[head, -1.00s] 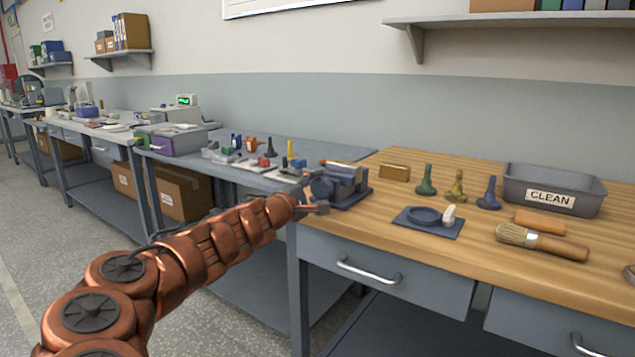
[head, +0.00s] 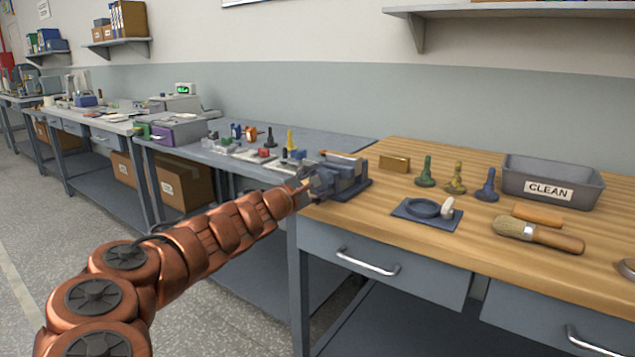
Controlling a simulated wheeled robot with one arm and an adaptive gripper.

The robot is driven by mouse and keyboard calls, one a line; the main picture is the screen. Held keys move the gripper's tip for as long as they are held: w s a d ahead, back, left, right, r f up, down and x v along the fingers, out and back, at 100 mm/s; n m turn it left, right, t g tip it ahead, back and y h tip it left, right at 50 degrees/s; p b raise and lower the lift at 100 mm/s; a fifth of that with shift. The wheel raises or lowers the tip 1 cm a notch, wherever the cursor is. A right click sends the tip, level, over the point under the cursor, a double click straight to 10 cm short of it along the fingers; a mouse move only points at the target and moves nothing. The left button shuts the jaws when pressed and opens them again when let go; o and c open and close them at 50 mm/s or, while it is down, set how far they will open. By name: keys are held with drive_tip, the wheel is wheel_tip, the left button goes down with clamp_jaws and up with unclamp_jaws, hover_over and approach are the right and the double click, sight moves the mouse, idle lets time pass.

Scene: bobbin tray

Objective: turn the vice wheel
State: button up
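The blue-grey vice (head: 347,180) stands at the left end of the wooden workbench, with a copper-coloured piece (head: 340,156) along its top. Its wheel is on the left side, mostly hidden behind my gripper. My gripper (head: 311,184) is at the vice's left side, at wheel height, with the copper arm reaching in from the lower left. The fingers are small and dark against the vice. I cannot tell whether they touch the wheel, or whether they are open or shut.
Right of the vice are a brass block (head: 394,164), a blue plate with a ring (head: 427,212), green, yellow and blue knobbed pieces, a grey CLEAN bin (head: 552,184) and a brush (head: 538,235). A grey bench (head: 240,152) with small parts adjoins on the left.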

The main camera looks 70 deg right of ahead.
drive_tip(key=o, duration=1.2)
drive_tip(key=shift+c, duration=0.2)
drive_tip(key=shift+a, duration=0.1)
drive_tip(key=shift+w+a, duration=0.25)
drive_tip(key=shift+a, duration=0.3)
drive_tip(key=v, duration=1)
drive_tip(key=shift+a, duration=0.3)
